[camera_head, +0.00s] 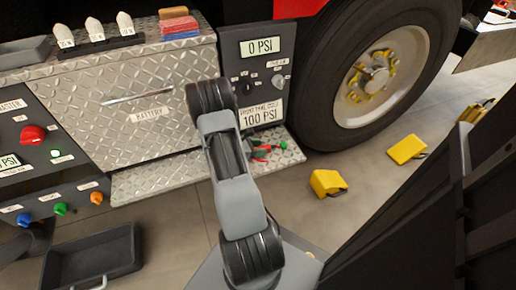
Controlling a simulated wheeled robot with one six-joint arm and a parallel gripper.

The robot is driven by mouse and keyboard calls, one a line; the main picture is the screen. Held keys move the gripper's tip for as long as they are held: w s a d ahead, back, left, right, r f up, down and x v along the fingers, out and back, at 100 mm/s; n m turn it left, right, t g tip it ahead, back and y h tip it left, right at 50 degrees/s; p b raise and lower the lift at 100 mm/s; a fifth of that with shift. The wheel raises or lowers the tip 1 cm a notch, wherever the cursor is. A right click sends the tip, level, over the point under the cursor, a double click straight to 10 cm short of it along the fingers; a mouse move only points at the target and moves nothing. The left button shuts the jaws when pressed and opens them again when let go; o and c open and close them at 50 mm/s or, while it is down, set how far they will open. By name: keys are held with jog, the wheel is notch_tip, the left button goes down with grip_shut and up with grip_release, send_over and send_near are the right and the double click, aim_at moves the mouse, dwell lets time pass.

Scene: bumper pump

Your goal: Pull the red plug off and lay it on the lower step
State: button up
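The lower step (150,180) is a diamond-plate ledge below the battery box and gauge panel. A small red piece (262,150), which looks like the red plug, shows just right of my arm, over the right part of the step. Dark parts next to it may be my gripper (256,150), mostly hidden behind my arm. I cannot tell whether the gripper is open or shut, or whether it touches the red piece. A small green piece (284,145) is to the right of the red one, over the step.
The gauge panel (228,50) reads 0 PSI and carries a 100 PSI label. A big wheel (385,75) stands to its right. Yellow chocks (326,183) lie on the floor. A black tray (92,255) is at lower left. The step's left part is bare.

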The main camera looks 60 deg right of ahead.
jog(key=shift+o, duration=1.2)
jog(key=p+v, duration=0.4)
jog(key=v, duration=1)
jog(key=shift+d, duration=0.1)
jog(key=shift+r, duration=0.15)
jog(key=s+a+r+m+t+y+p, duration=0.1)
jog(key=a+r+m+t+y+p, duration=0.2)
jog(key=a+r+p, duration=0.6)
jog(key=s+a+r+m+t+y+p, duration=0.2)
jog(key=a+r+p, duration=0.7)
jog(key=r, duration=1.5)
jog(key=s+a+r+m+t+y+p, duration=0.2)
jog(key=a+r+m+t+y+p, duration=0.3)
jog(key=a+r+p, duration=0.5)
notch_tip(320, 180, up, 8)
jog(key=t+y+p, duration=0.1)
jog(key=p, duration=0.1)
jog(key=shift+f+m+t+p, duration=0.15)
jog(key=shift+m+t+p, duration=0.15)
jog(key=shift+m+p, duration=0.1)
jog(key=shift+a, duration=0.1)
jog(key=shift+c, duration=0.2)
